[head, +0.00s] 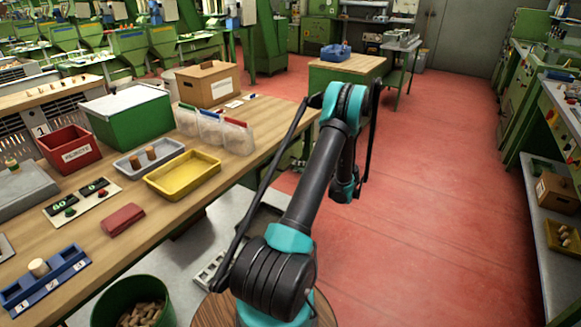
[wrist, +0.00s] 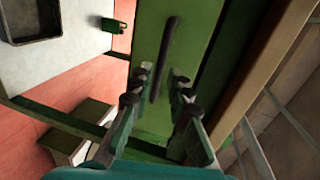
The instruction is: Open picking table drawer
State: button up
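The picking table (head: 232,166) has a wooden top and stands left of my arm in the head view. In the wrist view a green drawer front (wrist: 190,40) fills the upper middle, with a long dark bar handle (wrist: 163,55) on it. My gripper (wrist: 160,84) is open. Its fingers lie on either side of the handle's lower end in the picture, and nothing is gripped. I cannot tell whether the fingertips reach past the bar or stop short of it. In the head view my arm hides the drawer front and the fingertips.
The tabletop carries a green box (head: 128,118), a cardboard box (head: 207,85), a yellow tray (head: 183,176) and a red bin (head: 70,150). A green bucket of corks (head: 133,302) stands near the table's front. The red floor (head: 440,190) to the right is clear.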

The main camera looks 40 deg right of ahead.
aim_at(291, 165)
jog(key=shift+x, duration=2.35)
jog(key=shift+s, duration=0.1)
grip_shut()
